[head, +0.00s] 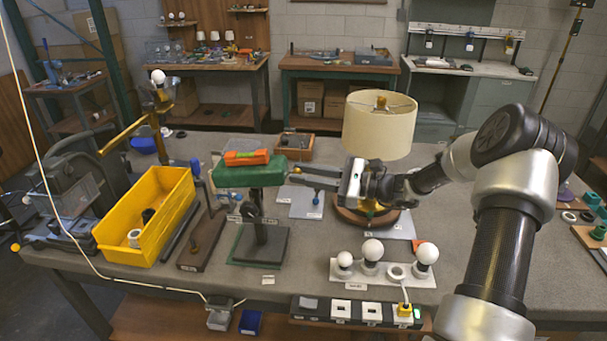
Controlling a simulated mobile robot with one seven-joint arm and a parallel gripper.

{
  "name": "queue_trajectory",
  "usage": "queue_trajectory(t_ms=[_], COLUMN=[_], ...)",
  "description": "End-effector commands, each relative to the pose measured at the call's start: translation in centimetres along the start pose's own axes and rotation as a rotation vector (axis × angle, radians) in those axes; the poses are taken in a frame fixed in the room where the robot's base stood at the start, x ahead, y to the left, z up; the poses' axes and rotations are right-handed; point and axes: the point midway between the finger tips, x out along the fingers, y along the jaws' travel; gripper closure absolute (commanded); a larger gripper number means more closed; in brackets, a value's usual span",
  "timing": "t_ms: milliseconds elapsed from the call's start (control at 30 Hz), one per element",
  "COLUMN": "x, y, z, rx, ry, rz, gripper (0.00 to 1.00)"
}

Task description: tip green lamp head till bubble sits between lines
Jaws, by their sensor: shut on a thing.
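The green lamp head (250,176) sits on top of a dark post with a square base (261,244), left of the middle of the bench. It looks near level, but its exact tilt is hard to judge. An orange spirit level (246,158) lies on top of it. The level's bubble and lines are too small to make out. My gripper (292,175) reaches in from the right and is shut on the right end of the lamp head. The exact finger contact is too small to see clearly.
A yellow bin (150,217) stands to the left. A cream-shaded lamp (379,126) stands close behind my gripper. White bulbs on a holder board (382,275) are at the front. A small wooden box (294,147) is behind the lamp head.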

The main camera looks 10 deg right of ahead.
Motion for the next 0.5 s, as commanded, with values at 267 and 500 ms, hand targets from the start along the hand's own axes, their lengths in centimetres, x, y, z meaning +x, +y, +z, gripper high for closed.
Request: queue_trajectory(t_ms=[267,500], x=[-0.93,-0.88], y=[0.39,0.38], z=[-2.1,-2.03], rx=[0.005,0.004], ry=[0.014,0.013], rz=[0.0,0.0], gripper=[1.0,0.6])
